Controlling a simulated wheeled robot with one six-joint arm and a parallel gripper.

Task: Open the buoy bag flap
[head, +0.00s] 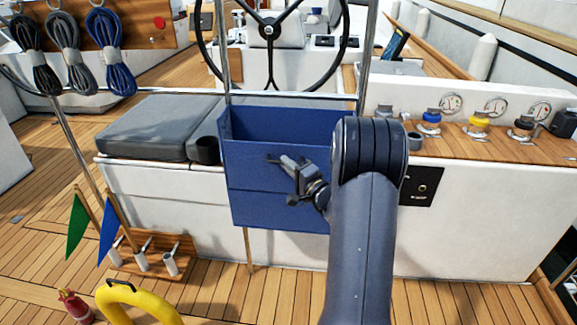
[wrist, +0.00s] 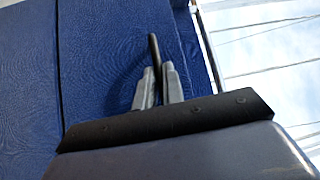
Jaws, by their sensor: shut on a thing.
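The blue buoy bag (head: 250,212) hangs on the rails in front of the grey seat. Its top shows an opening with a dark inside, and a seam runs across its front. The flap cannot be told apart clearly from the front panel. My gripper (head: 284,162) is at the bag's front, its fingers shut on a thin dark bar. In the wrist view my gripper (wrist: 157,82) is closed around the dark bar (wrist: 154,48), with blue fabric (wrist: 105,60) behind. Whether the bar is fixed to the fabric is hard to see.
A steering wheel (head: 272,30) stands behind the bag. Winches and gauges line the wooden counter (head: 520,148) at right. A cushion (head: 145,127) is at left. Flags (head: 76,226), a yellow ring (head: 140,300) and a fire extinguisher (head: 74,305) stand low at left.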

